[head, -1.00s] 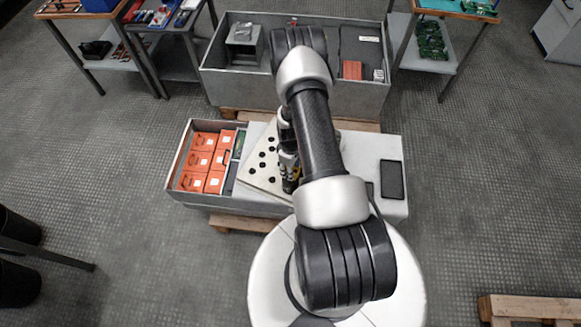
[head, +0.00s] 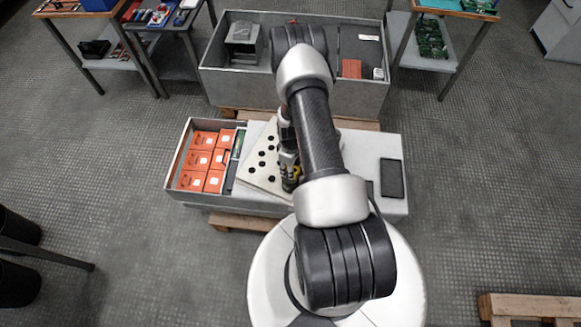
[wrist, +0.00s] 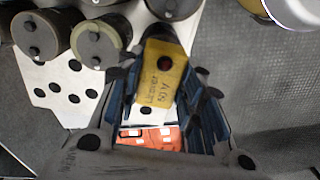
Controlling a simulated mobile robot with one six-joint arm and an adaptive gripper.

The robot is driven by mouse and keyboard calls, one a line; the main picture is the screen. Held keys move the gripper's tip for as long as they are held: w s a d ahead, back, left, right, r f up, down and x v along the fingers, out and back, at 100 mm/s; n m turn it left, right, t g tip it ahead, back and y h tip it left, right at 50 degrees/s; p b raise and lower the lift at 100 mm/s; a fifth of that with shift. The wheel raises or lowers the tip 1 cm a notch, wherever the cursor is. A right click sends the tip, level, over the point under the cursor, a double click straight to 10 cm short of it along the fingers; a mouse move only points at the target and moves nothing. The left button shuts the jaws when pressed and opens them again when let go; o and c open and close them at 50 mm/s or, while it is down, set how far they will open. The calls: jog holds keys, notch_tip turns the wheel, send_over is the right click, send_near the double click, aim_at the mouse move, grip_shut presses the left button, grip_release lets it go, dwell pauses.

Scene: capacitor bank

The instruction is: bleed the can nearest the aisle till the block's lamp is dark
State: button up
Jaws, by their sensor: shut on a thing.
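My gripper (wrist: 163,85) is shut on a yellow block (wrist: 163,88) with dark lettering, seen between the fingers in the wrist view. A round dark-red lamp (wrist: 165,63) sits on the block's face and does not look bright. Several grey cylindrical cans with dark studs show at the top of the wrist view, one (wrist: 97,45) left of the block and one (wrist: 40,36) farther left. The block's far end is close to a can at the top; I cannot tell whether they touch. In the head view my gripper (head: 289,170) is over the plate, mostly hidden by my arm.
A pale plate with black holes (head: 262,170) lies on the bench. Orange boxes (head: 205,158) fill a tray at its left, and a dark flat slab (head: 391,178) lies at its right. A grey bin (head: 355,95) stands behind.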

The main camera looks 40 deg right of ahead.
jog(key=shift+f+b, duration=0.8)
jog(key=shift+b, duration=0.2)
dwell(1.0)
jog(key=o, duration=1.2)
jog(key=shift+o, duration=0.2)
notch_tip(320, 180, up, 12)
